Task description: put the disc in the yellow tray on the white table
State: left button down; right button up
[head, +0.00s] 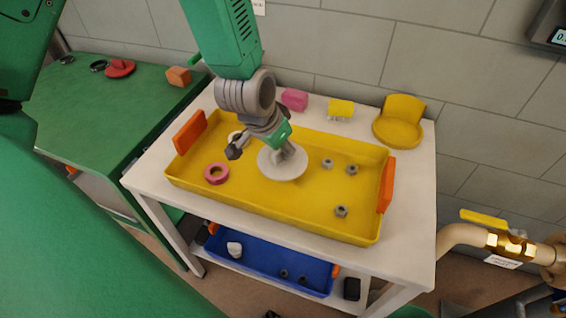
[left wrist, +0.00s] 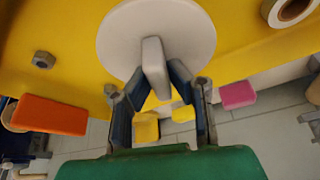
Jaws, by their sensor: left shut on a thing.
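The white disc (head: 283,164) is over the middle of the yellow tray (head: 250,202), its flat face toward the tray floor. I cannot tell whether it touches the floor. My left gripper (head: 284,151) reaches down from above and is shut on the disc's upright handle. In the left wrist view the disc (left wrist: 120,35) shows with its grey handle between the fingers of the left gripper (left wrist: 158,75). The yellow tray stands on the white table (head: 420,180). My right gripper is not in view.
The tray holds a pink ring (head: 216,173), a white ring partly hidden by my arm, and several grey nuts (head: 341,211). Orange handles (head: 386,185) rise at both ends. A pink block (head: 294,99) and yellow items (head: 399,130) stand behind. A blue tray (head: 270,262) is below.

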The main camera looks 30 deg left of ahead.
aim_at(281, 160)
pick_arm(q)
jog(key=shift+f, duration=0.4)
notch_tip(281, 160, down, 2)
jog(key=shift+s+a+f+b, duration=0.1)
jog(key=shift+f+b, duration=0.15)
jog(key=shift+b, duration=0.15)
jog(key=shift+a+f, duration=0.15)
jog(key=shift+f, duration=0.15)
jog(key=shift+a, duration=0.15)
jog(key=c, duration=1.5)
grip_release()
jog(key=shift+d, duration=0.3)
jog(key=shift+r, duration=0.1)
